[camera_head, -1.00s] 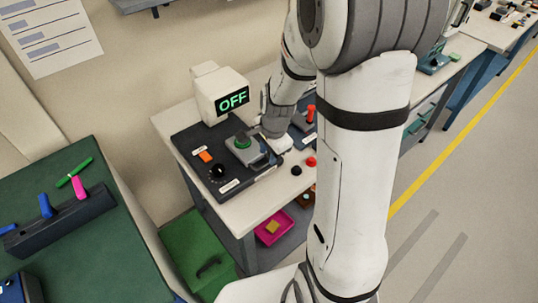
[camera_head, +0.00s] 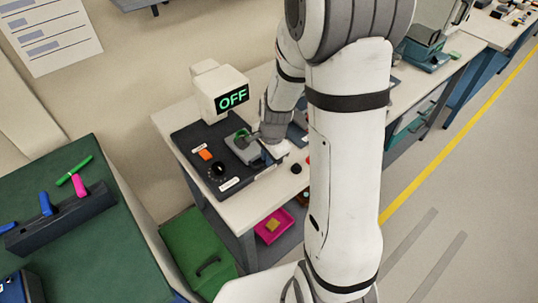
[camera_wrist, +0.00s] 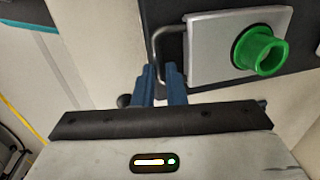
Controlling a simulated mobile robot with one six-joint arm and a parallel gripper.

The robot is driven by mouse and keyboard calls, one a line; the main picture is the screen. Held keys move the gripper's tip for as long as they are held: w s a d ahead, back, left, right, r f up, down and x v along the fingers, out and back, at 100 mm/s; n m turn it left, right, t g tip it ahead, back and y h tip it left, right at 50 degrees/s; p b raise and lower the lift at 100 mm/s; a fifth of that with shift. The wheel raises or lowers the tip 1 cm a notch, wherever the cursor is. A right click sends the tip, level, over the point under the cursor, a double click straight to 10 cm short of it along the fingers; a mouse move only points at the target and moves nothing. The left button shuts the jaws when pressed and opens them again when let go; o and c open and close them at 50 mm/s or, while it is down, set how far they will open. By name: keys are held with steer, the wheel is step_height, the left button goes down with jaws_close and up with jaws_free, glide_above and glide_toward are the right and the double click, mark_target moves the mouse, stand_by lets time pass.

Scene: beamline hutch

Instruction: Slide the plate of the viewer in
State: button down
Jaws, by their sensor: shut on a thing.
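The plate (camera_wrist: 212,50) is a silver-grey slab with a green ring (camera_wrist: 262,52) standing on it, seen at the upper right of the wrist view. A thin dark bar handle (camera_wrist: 156,42) juts from its left side. My gripper (camera_wrist: 161,72) has its blue fingers shut on this handle. In the head view, my gripper (camera_head: 256,143) is at the right side of the plate (camera_head: 244,153), partly covering it. The viewer (camera_head: 218,92) is a white housing whose screen reads OFF. It stands behind the dark base panel (camera_head: 196,143) that carries the plate.
The panel also has an orange switch (camera_head: 205,155) and a black dial (camera_head: 218,169). A black button (camera_head: 296,169) is on the white tabletop near my arm. A green table (camera_head: 90,230) stands at left. A green bin (camera_head: 195,245) is on the floor.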

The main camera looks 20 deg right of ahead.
mark_target(252, 145)
steer(key=shift+w, duration=0.1)
stand_by(0.3)
steer(key=w+a, duration=0.1)
steer(key=w, duration=0.1)
steer(key=w+a, duration=0.1)
steer(key=w, duration=0.2)
steer(key=w+a+p, duration=0.1)
steer(key=w, duration=0.2)
steer(key=shift+a+r, duration=0.15)
steer(key=c, duration=1.7)
jaws_free()
steer(key=shift+w, duration=0.15)
steer(key=shift+o, duration=0.9)
steer(key=r, duration=0.2)
steer(key=s+r, duration=0.1)
steer(key=r, duration=0.1)
steer(key=r+b, duration=0.1)
steer(key=r, duration=0.2)
steer(key=shift+s+d, duration=0.15)
steer(key=shift+d, duration=0.05)
steer(key=shift+s+r, duration=0.1)
steer(key=shift+r, duration=0.15)
